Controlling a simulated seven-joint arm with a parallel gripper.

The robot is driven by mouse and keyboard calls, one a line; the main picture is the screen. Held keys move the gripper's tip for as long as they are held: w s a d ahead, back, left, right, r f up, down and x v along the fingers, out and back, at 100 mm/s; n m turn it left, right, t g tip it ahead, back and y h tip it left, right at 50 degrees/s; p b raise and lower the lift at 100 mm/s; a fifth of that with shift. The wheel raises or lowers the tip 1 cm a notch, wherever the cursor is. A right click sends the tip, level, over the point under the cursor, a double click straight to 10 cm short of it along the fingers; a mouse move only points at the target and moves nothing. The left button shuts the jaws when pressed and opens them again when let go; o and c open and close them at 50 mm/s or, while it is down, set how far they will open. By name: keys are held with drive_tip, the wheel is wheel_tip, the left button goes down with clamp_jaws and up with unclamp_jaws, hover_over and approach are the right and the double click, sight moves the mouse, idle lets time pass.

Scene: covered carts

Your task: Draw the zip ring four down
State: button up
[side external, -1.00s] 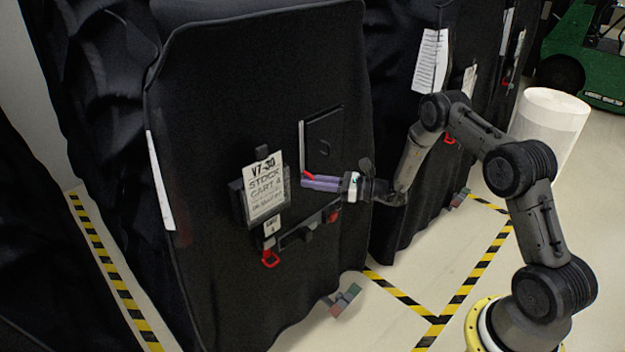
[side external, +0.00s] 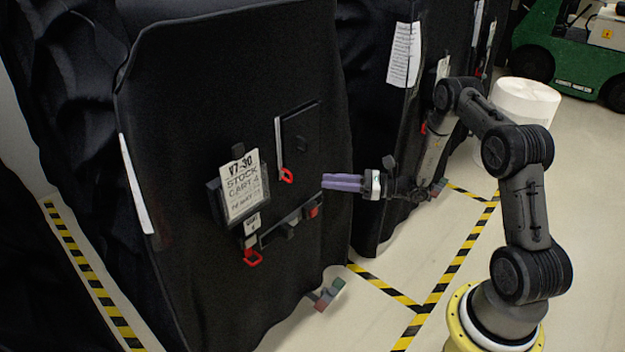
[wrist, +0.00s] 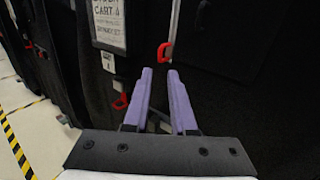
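The zip ring is a red loop (side external: 287,176) at the lower end of a pale, near-vertical zip strip (side external: 279,145) on the black cart cover (side external: 210,90). In the wrist view the ring (wrist: 164,53) shows just beyond the fingertips, roughly in line with the gap between them. My gripper (side external: 323,182) has two purple fingers pointing left at the cover. They are apart and empty, to the right of the ring and not touching it. The finger gap also shows in the wrist view (wrist: 160,74).
A "STOCK CART 4" card (side external: 242,185) hangs left of the zip. A second red loop (side external: 253,258) hangs below it, near a dark bar with a red end (side external: 313,211). A dark flap (side external: 302,133) lies right of the strip. Another covered cart (side external: 375,130) stands behind.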

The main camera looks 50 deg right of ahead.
drive_tip(key=shift+v, duration=1.3)
